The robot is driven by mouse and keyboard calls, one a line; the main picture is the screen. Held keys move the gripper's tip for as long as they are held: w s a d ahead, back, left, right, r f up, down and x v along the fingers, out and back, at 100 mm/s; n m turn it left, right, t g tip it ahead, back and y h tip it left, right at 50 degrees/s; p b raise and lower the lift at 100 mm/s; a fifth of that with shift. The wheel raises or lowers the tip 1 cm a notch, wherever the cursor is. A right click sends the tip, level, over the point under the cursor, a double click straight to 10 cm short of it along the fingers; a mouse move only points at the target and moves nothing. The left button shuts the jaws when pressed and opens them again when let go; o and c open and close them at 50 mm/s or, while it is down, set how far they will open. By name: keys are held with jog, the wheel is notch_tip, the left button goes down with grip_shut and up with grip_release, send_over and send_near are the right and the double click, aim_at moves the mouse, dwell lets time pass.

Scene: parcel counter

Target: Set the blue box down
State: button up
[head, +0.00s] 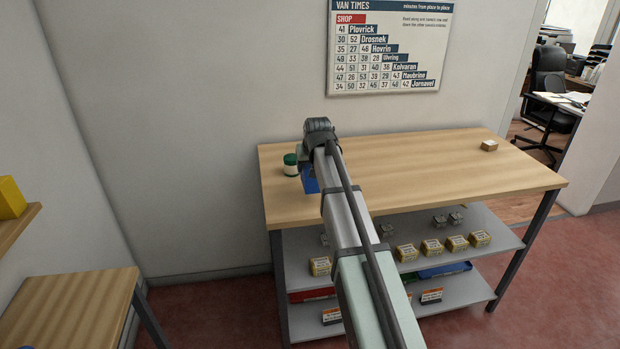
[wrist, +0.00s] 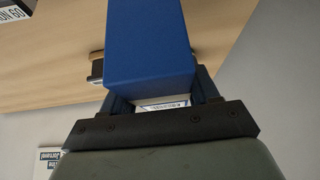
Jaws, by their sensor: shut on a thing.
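The blue box (wrist: 150,45) is between the two fingers of my gripper (wrist: 150,82) in the wrist view, and the gripper is shut on it. A pale label with a barcode-like print shows at the box's near end. In the head view a blue part of the box (head: 309,182) shows beside my arm, over the left part of the wooden counter (head: 430,170). My arm hides the rest of it and the fingers there. I cannot tell whether the box touches the counter top.
A small cardboard box (head: 489,146) sits at the counter's back right. The counter's middle and right are mostly clear. Shelves below hold several small boxes (head: 432,247). A wall chart (head: 390,48) hangs behind.

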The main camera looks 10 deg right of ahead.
jog(key=shift+f, duration=2.1)
jog(key=shift+f, duration=0.15)
jog(key=o, duration=1.2)
jog(key=v, duration=1.2)
jog(key=shift+o, duration=0.4)
